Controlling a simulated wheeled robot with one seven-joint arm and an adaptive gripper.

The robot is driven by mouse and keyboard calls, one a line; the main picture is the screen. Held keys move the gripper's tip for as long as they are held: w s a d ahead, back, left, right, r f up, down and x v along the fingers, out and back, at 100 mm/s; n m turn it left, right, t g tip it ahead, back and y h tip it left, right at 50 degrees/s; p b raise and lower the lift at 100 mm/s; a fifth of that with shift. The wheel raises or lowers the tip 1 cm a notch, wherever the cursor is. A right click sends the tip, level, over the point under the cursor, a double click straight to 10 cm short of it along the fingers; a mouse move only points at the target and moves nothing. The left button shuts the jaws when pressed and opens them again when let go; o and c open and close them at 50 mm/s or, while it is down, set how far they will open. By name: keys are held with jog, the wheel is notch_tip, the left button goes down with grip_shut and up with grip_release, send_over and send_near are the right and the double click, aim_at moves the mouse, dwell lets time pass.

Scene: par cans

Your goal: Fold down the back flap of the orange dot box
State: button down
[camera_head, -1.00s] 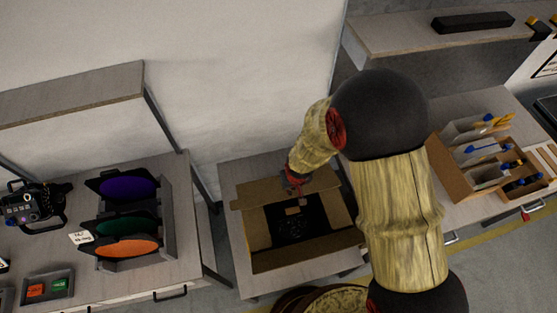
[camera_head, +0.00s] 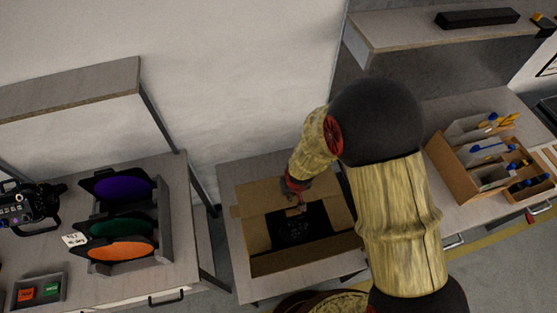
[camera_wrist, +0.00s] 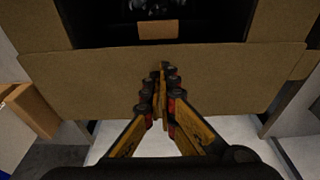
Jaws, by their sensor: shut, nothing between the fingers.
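An open brown cardboard box (camera_head: 252,235) sits on the middle table, with a dark object (camera_head: 292,228) inside. Its back flap (camera_head: 262,196) runs along the wall side; in the wrist view the flap (camera_wrist: 80,85) is a wide brown panel crossing the picture. My gripper (camera_head: 301,207) is at the back of the box, over the middle of the flap. In the wrist view my gripper (camera_wrist: 163,68) is shut and empty, its tips at the flap's face; I cannot tell if they touch. A small tan patch (camera_wrist: 158,29) shows inside the box. No orange dot is discernible.
A rack of coloured discs (camera_head: 125,225) stands on the left table. A cardboard box with sleeves (camera_head: 470,165) stands on the right table. The white wall (camera_head: 250,80) rises close behind the box. A shelf (camera_head: 450,40) overhangs at upper right.

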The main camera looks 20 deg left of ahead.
jog(key=shift+r, duration=0.2)
notch_tip(320, 180, up, 12)
jog(key=p, duration=0.7)
jog(key=shift+f, duration=0.15)
dwell(0.4)
dwell(0.4)
